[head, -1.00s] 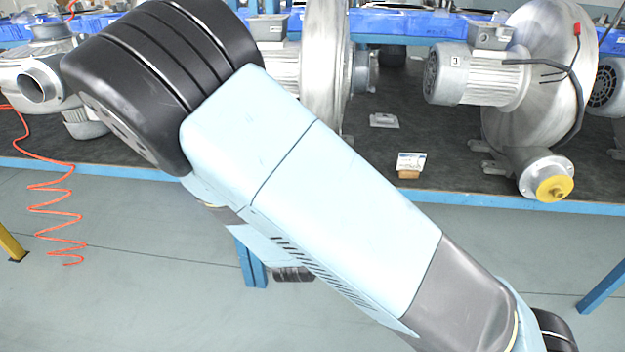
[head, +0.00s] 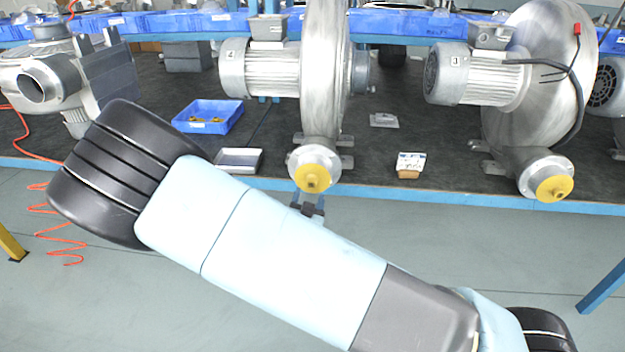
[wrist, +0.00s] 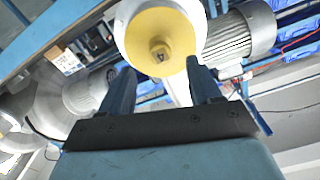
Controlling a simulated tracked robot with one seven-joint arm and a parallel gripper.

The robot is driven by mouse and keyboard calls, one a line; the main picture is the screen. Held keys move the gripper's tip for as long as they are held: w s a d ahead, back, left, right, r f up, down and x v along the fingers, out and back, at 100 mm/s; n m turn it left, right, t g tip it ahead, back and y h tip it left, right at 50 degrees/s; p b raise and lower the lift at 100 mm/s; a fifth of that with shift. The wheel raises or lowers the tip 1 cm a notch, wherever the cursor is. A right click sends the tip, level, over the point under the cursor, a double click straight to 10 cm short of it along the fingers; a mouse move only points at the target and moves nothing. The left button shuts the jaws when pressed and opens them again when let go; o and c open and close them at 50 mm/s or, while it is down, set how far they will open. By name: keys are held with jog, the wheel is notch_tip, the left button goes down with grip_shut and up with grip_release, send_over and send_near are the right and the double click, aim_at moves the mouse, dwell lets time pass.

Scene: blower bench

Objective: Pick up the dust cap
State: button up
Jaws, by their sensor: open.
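A yellow dust cap (head: 313,178) with a small knob sits on the round outlet of the blower marked 4. It also shows large in the wrist view (wrist: 155,48). My gripper (head: 309,200) is open just below and in front of this cap, partly hidden behind my arm in the head view. In the wrist view my two fingers (wrist: 160,78) stand apart, one toward each side of the cap's knob, with nothing held between them. I cannot tell whether the fingers touch the cap. A second yellow cap (head: 554,188) sits on the outlet of the blower marked 3.
Blower 4 (head: 322,60) and blower 3 (head: 535,60) stand on the dark bench (head: 400,130) with a blue front edge. A blue bin (head: 208,117) holds small yellow parts. A grey tray (head: 238,160) and a small box (head: 410,165) lie near the edge.

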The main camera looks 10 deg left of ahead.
aim_at(311, 185)
jog(key=shift+w, duration=2.9)
grip_shut()
